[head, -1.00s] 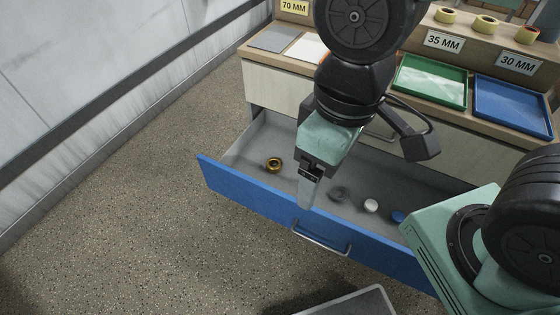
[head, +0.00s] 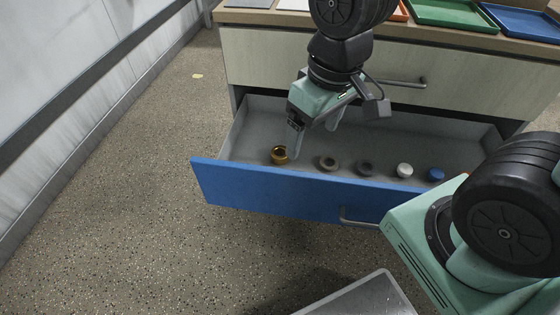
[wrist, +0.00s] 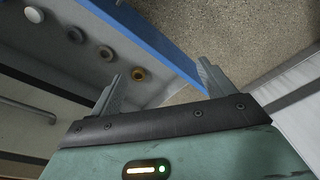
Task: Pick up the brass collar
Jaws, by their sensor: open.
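The brass collar (head: 279,155) is a small gold ring lying in the open blue-fronted drawer (head: 270,190), at the left end of a row. In the wrist view the brass collar (wrist: 138,74) shows between the two fingers, beyond the left fingertip. My gripper (head: 295,150) is in the drawer space just right of the collar, and its fingers point down.
Right of the collar lie a brownish ring (head: 328,163), a dark grey ring (head: 365,168), a white piece (head: 404,170) and a blue piece (head: 436,174). The drawer's front and left walls are close to the collar. Green (head: 456,12) and blue (head: 522,20) trays stand on the counter.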

